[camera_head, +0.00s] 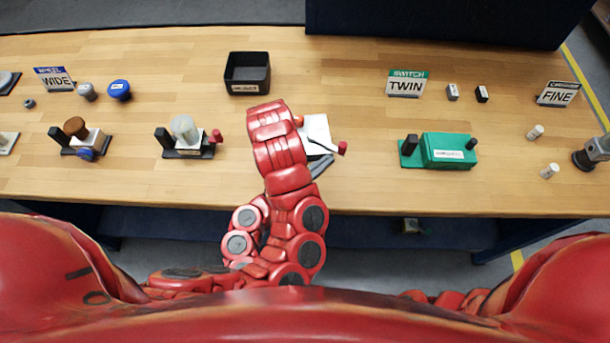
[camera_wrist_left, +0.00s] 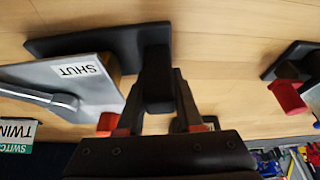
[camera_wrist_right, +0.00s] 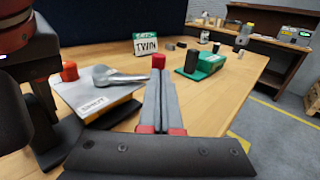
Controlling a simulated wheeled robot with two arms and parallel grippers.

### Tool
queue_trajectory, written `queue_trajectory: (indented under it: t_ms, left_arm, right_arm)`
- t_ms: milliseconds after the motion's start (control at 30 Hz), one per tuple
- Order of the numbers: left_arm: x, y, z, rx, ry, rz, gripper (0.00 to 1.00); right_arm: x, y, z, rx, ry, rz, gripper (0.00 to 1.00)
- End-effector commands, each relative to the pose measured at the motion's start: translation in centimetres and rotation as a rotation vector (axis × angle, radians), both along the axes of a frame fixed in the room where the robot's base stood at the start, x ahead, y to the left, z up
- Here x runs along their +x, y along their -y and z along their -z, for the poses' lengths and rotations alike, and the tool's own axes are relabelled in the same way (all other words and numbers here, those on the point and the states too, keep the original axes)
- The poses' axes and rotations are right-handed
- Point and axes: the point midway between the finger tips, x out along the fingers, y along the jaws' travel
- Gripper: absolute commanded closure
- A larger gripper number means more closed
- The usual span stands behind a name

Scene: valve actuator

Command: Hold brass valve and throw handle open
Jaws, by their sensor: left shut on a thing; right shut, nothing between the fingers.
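The valve stands near the table's front edge. Its pale plate (camera_head: 316,128) carries a silver lever handle (camera_wrist_right: 112,76) with a red tip (camera_head: 342,148), and an orange knob (camera_head: 299,120) stands at its far left. The left wrist view shows a SHUT label (camera_wrist_left: 77,70) beside the handle. My left gripper (camera_wrist_left: 160,92) is shut on the valve's black post (camera_wrist_left: 157,70); my arm hides this in the head view. My right gripper (camera_head: 322,164) is shut and empty, on the near side of the handle close to its red tip. I cannot tell whether they touch.
A black tray (camera_head: 247,85) stands behind the valve. A white-topped unit (camera_head: 185,130) with a red knob is to the left, and a green TWIN switch box (camera_head: 447,150) to the right. The table between valve and green box is clear.

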Motion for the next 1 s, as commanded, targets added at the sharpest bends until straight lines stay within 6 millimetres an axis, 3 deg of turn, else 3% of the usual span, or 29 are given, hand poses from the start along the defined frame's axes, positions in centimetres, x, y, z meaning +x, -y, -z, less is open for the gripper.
queue_trajectory:
  t_ms: [267,767,1000]
  left_arm:
    - [-0.2,0.0,0.3,0.001,-0.006,0.001,1.0]
    - [-0.2,0.0,0.3,0.0,-0.006,0.002,1.0]
    - [-0.2,0.0,0.2,0.0,-0.006,0.002,1.0]
  right_arm:
    - [1.8,1.9,0.0,0.002,0.001,0.001,1.0]
    - [1.9,2.1,0.2,0.004,-0.001,-0.015,1.0]
    - [2.2,2.7,0.6,0.008,-0.009,-0.144,1.0]
